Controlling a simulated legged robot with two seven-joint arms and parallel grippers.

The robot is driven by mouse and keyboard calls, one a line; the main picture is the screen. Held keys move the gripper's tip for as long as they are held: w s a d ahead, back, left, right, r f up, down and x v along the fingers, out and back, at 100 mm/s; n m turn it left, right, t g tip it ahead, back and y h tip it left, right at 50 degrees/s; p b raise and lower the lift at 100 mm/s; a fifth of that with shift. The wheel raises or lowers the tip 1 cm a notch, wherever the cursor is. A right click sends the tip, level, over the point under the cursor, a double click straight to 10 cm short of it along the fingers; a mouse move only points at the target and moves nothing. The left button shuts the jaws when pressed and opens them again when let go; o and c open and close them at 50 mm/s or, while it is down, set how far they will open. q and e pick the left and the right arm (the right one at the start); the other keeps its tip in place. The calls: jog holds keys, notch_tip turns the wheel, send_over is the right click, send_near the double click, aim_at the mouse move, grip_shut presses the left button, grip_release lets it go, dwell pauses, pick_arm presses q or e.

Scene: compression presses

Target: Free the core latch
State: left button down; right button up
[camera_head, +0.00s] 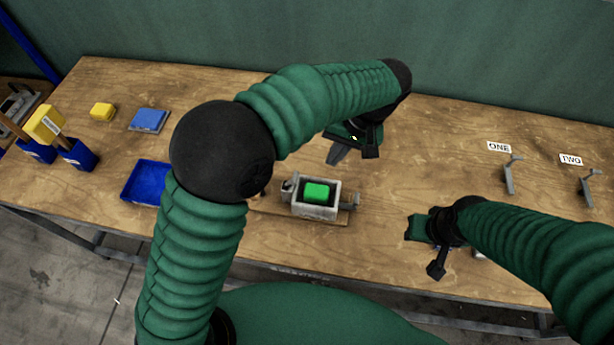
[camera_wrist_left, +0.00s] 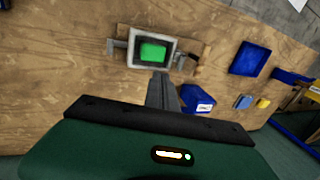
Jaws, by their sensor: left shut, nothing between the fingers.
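A grey metal press box (camera_head: 300,208) with a green block (camera_head: 317,193) inside sits on a wooden base on the bench, in the middle of the head view. Small metal fittings stick out at its left end (camera_head: 287,187) and right end (camera_head: 353,202); I cannot tell which is the core latch. The left wrist view shows the box (camera_wrist_left: 133,50) and green block (camera_wrist_left: 153,52) too. My left gripper (camera_head: 337,155) is shut and empty, above and behind the box, apart from it. Its fingers (camera_wrist_left: 162,92) point towards the box. My right gripper (camera_head: 437,270) hangs near the front edge, its fingers unclear.
A blue tray (camera_head: 146,182) lies left of the box, partly behind my left arm. A blue block (camera_head: 149,118), a yellow block (camera_head: 102,111) and blue holders (camera_head: 78,156) stand farther left. Metal hooks (camera_head: 509,178) near labels ONE and TWO are at right.

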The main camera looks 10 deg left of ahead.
aim_at(291, 181)
pick_arm(q)
jog(key=p+x, duration=0.1)
jog(key=x, duration=0.8)
jog(key=shift+d, duration=0.15)
jog(key=a+p, duration=0.1)
jog(key=a+f, duration=0.1)
jog(key=a, duration=0.1)
jog(key=shift+w+a+f+p, duration=0.15)
jog(key=shift+a+p, duration=0.1)
jog(key=shift+p, duration=0.15)
jog(key=shift+a+f, duration=0.15)
jog(key=shift+a, duration=0.4)
jog(key=shift+d, duration=0.1)
